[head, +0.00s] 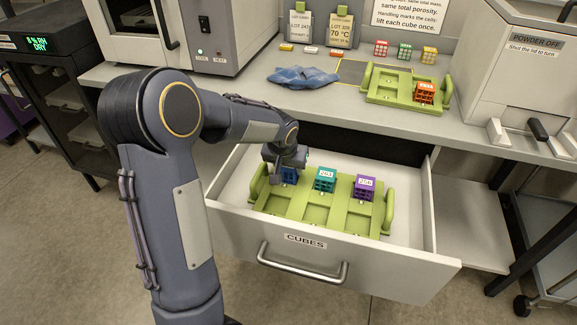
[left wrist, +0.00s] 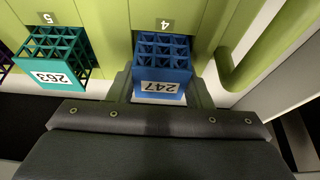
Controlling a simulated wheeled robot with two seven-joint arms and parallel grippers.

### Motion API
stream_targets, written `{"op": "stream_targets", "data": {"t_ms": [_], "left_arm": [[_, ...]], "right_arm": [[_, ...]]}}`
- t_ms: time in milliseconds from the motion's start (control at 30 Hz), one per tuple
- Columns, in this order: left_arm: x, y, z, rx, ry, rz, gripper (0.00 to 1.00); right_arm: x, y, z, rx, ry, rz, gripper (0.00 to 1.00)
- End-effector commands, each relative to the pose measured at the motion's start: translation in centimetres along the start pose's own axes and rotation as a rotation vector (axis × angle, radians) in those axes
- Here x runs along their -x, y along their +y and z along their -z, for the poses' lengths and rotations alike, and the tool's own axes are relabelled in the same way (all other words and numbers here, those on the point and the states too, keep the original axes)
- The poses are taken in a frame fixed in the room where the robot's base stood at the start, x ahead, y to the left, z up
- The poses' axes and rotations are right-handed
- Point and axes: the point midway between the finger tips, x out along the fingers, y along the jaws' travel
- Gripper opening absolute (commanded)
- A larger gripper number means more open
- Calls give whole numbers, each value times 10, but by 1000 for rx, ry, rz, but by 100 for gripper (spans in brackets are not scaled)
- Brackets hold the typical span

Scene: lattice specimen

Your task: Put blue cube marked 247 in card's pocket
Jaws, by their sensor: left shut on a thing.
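The blue lattice cube marked 247 (left wrist: 162,66) is between the fingers of my left gripper (left wrist: 160,88), which is shut on it. The cube sits at the place labelled 4 of the green tray (left wrist: 107,14); I cannot tell whether it is lifted. In the head view my left gripper (head: 285,165) reaches down into the drawer and partly hides the blue cube (head: 290,176). Two printed cards, a white one (head: 299,26) and a beige one (head: 341,30), stand at the back of the counter. Their small print is hard to read. My right gripper is not in view.
A teal cube marked 263 (head: 325,180) and a purple cube (head: 364,187) stand in the tray beside it. The open drawer (head: 410,215) has raised walls. On the counter are a blue cloth (head: 302,77), a green tray (head: 393,98) with an orange cube (head: 425,92), and several small cubes.

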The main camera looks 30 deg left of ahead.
Motion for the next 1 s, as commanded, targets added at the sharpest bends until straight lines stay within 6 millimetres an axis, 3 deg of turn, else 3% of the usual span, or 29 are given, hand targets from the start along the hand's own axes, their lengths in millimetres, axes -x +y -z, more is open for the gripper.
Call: {"op": "stream_targets", "data": {"t_ms": [333,367,533,733,900,1000], "left_arm": [[-1,0,0,0,0,0,25],[-1,0,0,0,0,0,46],[-1,0,0,0,0,0,69],[-1,0,0,0,0,0,71],[-1,0,-1,0,0,0,91],[-1,0,-1,0,0,1,92]], "right_arm": [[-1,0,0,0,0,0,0],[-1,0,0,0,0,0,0],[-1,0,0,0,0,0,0],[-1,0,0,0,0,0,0],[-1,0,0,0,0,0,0],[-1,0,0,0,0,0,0]]}}
